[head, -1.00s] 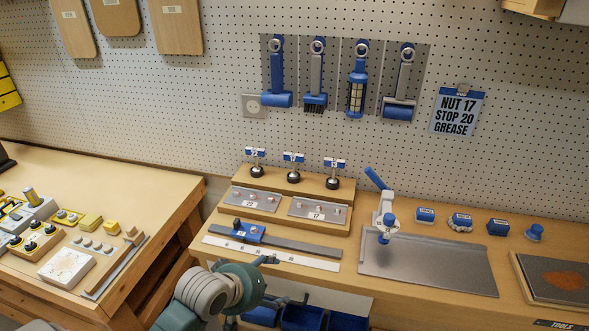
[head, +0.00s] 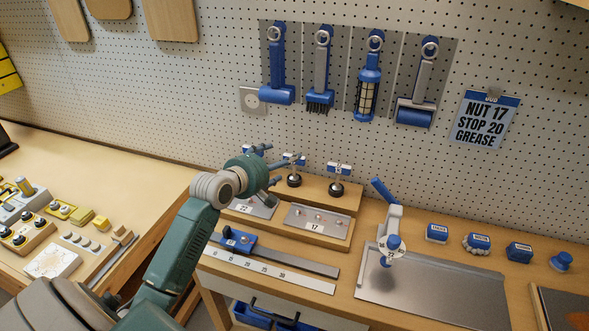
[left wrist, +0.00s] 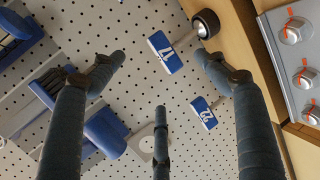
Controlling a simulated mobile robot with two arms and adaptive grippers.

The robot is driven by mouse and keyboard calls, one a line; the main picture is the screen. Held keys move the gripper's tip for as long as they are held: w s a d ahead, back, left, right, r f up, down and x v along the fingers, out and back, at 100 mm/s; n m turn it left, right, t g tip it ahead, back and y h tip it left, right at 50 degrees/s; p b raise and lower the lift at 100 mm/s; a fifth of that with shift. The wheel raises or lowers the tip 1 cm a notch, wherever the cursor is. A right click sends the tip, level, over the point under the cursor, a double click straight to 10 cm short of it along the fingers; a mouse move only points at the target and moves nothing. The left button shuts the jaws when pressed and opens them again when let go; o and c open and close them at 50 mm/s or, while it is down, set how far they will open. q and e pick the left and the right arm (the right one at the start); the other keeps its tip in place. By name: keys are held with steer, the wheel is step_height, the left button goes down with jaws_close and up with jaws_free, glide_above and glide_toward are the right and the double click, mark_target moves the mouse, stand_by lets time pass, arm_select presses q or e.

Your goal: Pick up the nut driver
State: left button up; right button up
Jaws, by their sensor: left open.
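Several upright tools with black round bodies and blue-and-white tags, apparently the nut drivers, stand on the upper wooden step. The middle one (head: 293,174) and right one (head: 338,181) show in the head view; the left one is mostly hidden behind my left gripper (head: 274,177). In the left wrist view, one black round body (left wrist: 206,23) shows beside a tag reading 17 (left wrist: 166,53). A tag reading 22 (left wrist: 204,113) is lower. My left gripper (left wrist: 163,72) is open and empty, its fingers spread around free space near the tags. My right gripper is out of view.
Plates marked 22 and 17 (head: 318,222) with nuts lie on the lower step. A ruler (head: 270,271) and a blue slide (head: 238,240) are in front. A white-and-blue lever device (head: 392,238) stands to the right by a metal tray (head: 440,290). Tools hang on the pegboard (head: 200,95).

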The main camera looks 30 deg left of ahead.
mark_target(294, 169)
arm_select(q)
steer(key=x, duration=0.3)
steer(key=p+x, duration=0.1)
steer(key=x, duration=0.2)
steer(key=shift+w+d+f+p, duration=0.15)
steer(key=shift+f+p, duration=0.15)
steer(key=shift+f, duration=0.2)
steer(key=shift+c, duration=0.8)
steer(key=c, duration=0.9)
steer(key=shift+d, duration=0.1)
steer(key=c, duration=0.8)
jaws_close()
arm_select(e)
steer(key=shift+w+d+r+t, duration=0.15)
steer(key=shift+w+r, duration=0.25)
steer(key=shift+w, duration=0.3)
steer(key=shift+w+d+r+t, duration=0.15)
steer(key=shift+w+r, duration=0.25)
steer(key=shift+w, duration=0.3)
